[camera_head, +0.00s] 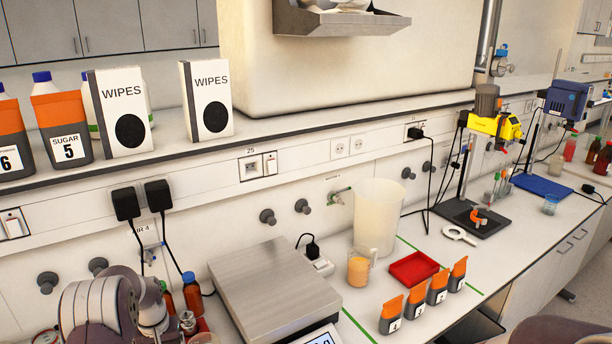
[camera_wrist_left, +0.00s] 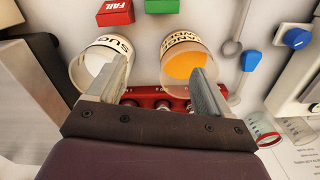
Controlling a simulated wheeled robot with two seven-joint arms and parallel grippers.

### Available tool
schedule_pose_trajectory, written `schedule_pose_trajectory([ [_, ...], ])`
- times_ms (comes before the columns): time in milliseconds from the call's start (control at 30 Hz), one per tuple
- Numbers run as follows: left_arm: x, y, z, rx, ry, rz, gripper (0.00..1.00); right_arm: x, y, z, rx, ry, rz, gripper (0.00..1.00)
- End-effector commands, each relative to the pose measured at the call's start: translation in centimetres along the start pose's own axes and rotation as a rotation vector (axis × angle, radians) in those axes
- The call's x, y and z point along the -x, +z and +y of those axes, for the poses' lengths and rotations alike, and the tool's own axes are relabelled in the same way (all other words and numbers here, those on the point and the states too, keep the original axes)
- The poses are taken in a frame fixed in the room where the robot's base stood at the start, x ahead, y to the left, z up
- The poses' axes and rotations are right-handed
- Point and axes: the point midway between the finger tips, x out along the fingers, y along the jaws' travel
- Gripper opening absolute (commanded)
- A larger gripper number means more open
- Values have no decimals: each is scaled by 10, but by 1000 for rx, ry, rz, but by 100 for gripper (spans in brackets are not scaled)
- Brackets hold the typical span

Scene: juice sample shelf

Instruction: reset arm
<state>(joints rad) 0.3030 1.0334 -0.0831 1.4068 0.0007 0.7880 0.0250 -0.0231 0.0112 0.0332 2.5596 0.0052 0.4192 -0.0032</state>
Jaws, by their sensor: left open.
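My left gripper (camera_wrist_left: 160,66) is open in the left wrist view, with nothing between its fingers. One finger overlaps a cup with white contents (camera_wrist_left: 92,62), its label partly hidden. The other finger overlaps a cup with orange contents (camera_wrist_left: 178,66). I cannot tell whether either finger touches a cup. In the head view neither gripper's fingers show. A grey and purple jointed part, probably my left arm, shows at the lower left. A dark purple part at the lower right edge may be mine. My right gripper is not in view.
In the wrist view, a red rack (camera_wrist_left: 150,94), a red FAIL block (camera_wrist_left: 115,12) and a green block (camera_wrist_left: 161,5) lie nearby. The head view shows a scale (camera_head: 275,285), a beaker (camera_head: 378,215), a red tray (camera_head: 414,268) and several small orange-topped containers (camera_head: 417,297).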

Motion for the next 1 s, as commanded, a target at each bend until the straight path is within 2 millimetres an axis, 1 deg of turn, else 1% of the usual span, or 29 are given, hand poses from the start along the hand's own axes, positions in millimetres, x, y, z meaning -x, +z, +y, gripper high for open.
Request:
schedule_pose_trajectory([
  [167,0,45,14,-41,0,-14,80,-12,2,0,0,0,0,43],
  [267,6,80,25,-76,0,-13,80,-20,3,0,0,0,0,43],
  [367,14,127,38,-126,0,-7,80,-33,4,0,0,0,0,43],
  [400,17,150,43,-151,1,-2,80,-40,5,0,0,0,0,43],
  [467,21,190,49,-194,2,7,80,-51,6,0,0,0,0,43],
  [500,23,216,52,-223,3,15,80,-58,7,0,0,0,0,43],
  [600,27,267,56,-286,7,41,80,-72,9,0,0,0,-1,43],
  [667,31,281,59,-313,10,61,80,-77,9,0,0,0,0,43],
  [700,34,283,61,-326,14,81,80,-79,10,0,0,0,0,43],
  [767,40,280,66,-341,20,114,80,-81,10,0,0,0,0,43],
  [833,41,280,69,-351,23,124,80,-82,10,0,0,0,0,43],
  [1000,43,280,69,-351,22,121,80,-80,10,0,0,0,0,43],
])
